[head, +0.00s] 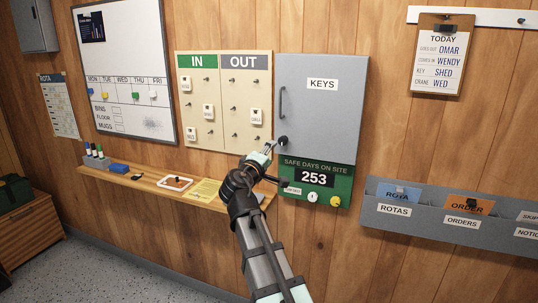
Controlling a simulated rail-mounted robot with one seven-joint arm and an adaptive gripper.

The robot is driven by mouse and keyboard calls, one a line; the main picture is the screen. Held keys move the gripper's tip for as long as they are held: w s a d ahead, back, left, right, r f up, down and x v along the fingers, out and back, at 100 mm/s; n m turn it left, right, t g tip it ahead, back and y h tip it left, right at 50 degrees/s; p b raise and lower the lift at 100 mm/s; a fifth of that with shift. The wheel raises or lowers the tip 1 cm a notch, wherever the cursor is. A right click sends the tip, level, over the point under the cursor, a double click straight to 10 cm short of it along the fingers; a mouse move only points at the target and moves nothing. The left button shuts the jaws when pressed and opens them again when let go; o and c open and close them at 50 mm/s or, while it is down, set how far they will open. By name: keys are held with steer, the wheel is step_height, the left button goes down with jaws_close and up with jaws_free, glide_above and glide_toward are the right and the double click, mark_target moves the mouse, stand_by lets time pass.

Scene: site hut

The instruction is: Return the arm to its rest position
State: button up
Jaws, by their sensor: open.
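My arm reaches up from the bottom middle of the head view. My gripper (270,148) is at its end, in front of the wall between the IN/OUT board (224,142) and the grey KEYS cabinet (310,117). It is open, and I see nothing held in it. The cabinet door is shut.
A narrow wooden shelf (146,182) below the boards holds markers, a blue block (119,168), a tray and a yellow sheet (206,190). A grey file rack (440,214) sticks out at right. A whiteboard (128,80) hangs left. Floor is clear at lower left.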

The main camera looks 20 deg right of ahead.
steer(key=s+a+f+m+g+y, duration=0.2)
steer(key=s+f+g+y, duration=0.15)
steer(key=f, duration=1.25)
steer(key=s+a+f+m+g+y, duration=0.1)
steer(key=s+a+f+g+y, duration=0.3)
steer(key=f, duration=1.2)
steer(key=s+a+f+m+g+y, duration=0.15)
steer(key=s+f, duration=0.35)
steer(key=f, duration=1.1)
steer(key=s+a+f+m+g+y, duration=0.1)
steer(key=s+a+f+g, duration=0.2)
steer(key=s+f, duration=0.65)
steer(key=s+a+f+g+y, duration=0.1)
steer(key=s+a+f+g, duration=0.15)
steer(key=s+f, duration=0.7)
steer(key=s+a+f+g, duration=0.1)
steer(key=s+f, duration=0.3)
steer(key=s, duration=0.7)
steer(key=s+a+f+g+y, duration=0.1)
steer(key=s+f+g, duration=0.3)
steer(key=s, duration=0.7)
steer(key=shift+a+f+m+y, duration=0.2)
steer(key=shift+f+m+y, duration=0.1)
steer(key=shift+m, duration=0.15)
steer(key=shift+w, duration=0.1)
